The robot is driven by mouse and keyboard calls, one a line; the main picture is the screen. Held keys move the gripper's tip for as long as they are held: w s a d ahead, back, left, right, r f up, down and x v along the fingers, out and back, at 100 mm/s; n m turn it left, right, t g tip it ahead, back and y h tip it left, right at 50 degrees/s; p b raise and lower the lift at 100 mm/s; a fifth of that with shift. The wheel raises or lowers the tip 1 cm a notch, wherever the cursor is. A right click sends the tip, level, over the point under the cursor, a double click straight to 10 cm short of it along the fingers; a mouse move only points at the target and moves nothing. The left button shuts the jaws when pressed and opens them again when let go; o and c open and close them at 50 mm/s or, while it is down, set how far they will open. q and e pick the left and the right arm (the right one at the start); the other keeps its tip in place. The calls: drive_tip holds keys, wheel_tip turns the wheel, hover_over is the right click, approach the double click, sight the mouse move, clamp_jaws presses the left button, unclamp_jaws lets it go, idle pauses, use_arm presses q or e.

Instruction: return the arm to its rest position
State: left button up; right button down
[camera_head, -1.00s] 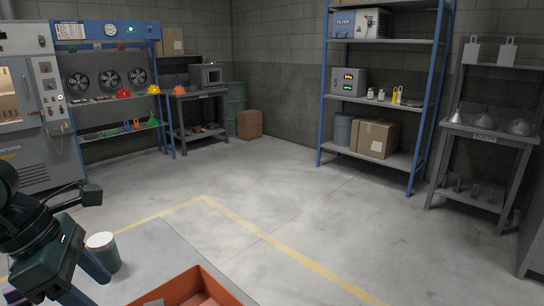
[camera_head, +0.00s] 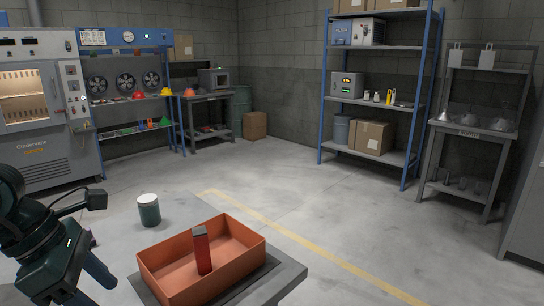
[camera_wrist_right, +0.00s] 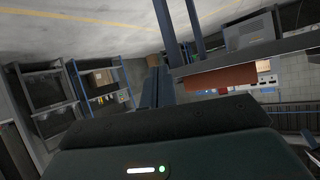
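My left gripper (camera_head: 92,285) is at the lower left of the head view, beside the table. Its two blue-grey fingers show apart and empty, partly cut off by the bottom edge. My right arm does not show in the head view. In the right wrist view, my right gripper (camera_wrist_right: 156,88) has its two dark fingers close together, with nothing seen between them. That view is upside down, and the table (camera_wrist_right: 232,65) with the orange bin (camera_wrist_right: 222,79) shows beyond the fingers, apart from them.
The table (camera_head: 173,208) carries a green jar with white lid (camera_head: 149,212) and the orange bin (camera_head: 250,243). Shelves (camera_head: 385,95), a bench (camera_head: 482,131) and a cabinet (camera_head: 38,110) line the walls. The middle floor is clear.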

use_arm(q)
drive_tip(key=d+r+n+h+p, duration=0.2)
drive_tip(key=d+n+h, duration=0.5)
drive_tip(key=d+h, duration=0.8)
drive_tip(key=w+a+f+n+t+y+p, duration=0.15)
drive_tip(key=f+n+t+y, duration=0.3)
drive_tip(key=n, duration=0.55)
drive_tip(key=w+a+f+n+t+y, duration=0.1)
drive_tip(key=w+f+n+t+y, duration=0.15)
drive_tip(key=n+t, duration=0.5)
drive_tip(key=w+a+f+n+t+y+p, duration=0.1)
drive_tip(key=f+n+t+y, duration=0.35)
drive_tip(key=n, duration=0.75)
drive_tip(key=s+f+n+g+y, duration=0.2)
drive_tip(key=s+f+n+g, duration=0.2)
drive_tip(key=f, duration=0.5)
drive_tip(key=s+d+f+n+g+y, duration=0.1)
drive_tip(key=s+f+n+g+y, duration=0.1)
drive_tip(key=s+f+n+g, duration=0.2)
wheel_tip(320, 180, down, 5)
drive_tip(key=s+n, duration=0.1)
drive_tip(key=s, duration=0.2)
drive_tip(key=shift+d+p, duration=0.15)
drive_tip(key=shift+p, duration=0.2)
use_arm(e)
drive_tip(key=shift+s+d+r+g+h, duration=0.1)
drive_tip(key=shift+d+r+g+h, duration=0.2)
drive_tip(key=shift+d+r+h, duration=0.45)
